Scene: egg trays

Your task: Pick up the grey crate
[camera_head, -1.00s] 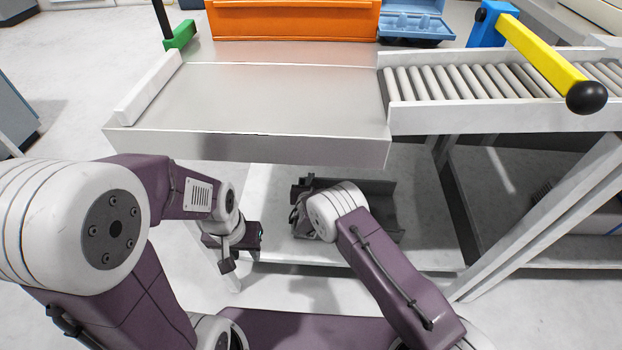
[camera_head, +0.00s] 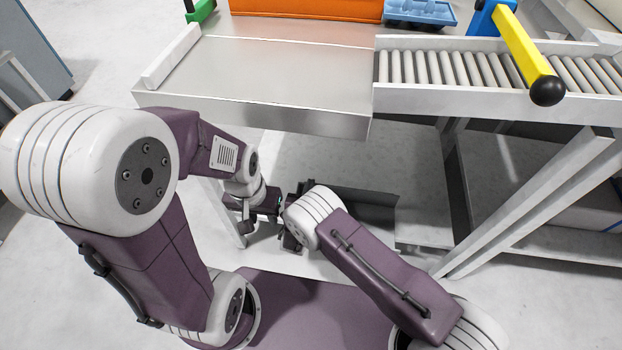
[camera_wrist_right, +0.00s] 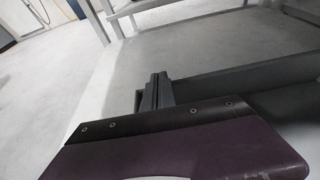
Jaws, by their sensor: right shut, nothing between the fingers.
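The dark grey crate (camera_head: 372,208) sits on the low shelf under the metal table, partly hidden by my right arm. A long grey wall, which looks like the crate's, runs to the right of the fingers in the right wrist view (camera_wrist_right: 245,77). My right gripper (camera_wrist_right: 155,92) is shut and empty, its fingers beside the near end of that wall; I cannot tell if they touch. My left gripper (camera_head: 264,206) is low, left of my right wrist, and its jaws are too small to read.
The metal table (camera_head: 260,75) overhangs the shelf (camera_head: 420,215). A roller conveyor (camera_head: 450,68) with a yellow bar (camera_head: 520,45) adjoins it on the right. An orange crate (camera_head: 305,8) and a blue tray (camera_head: 420,14) stand behind. White slanted legs (camera_head: 530,200) bound the right side.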

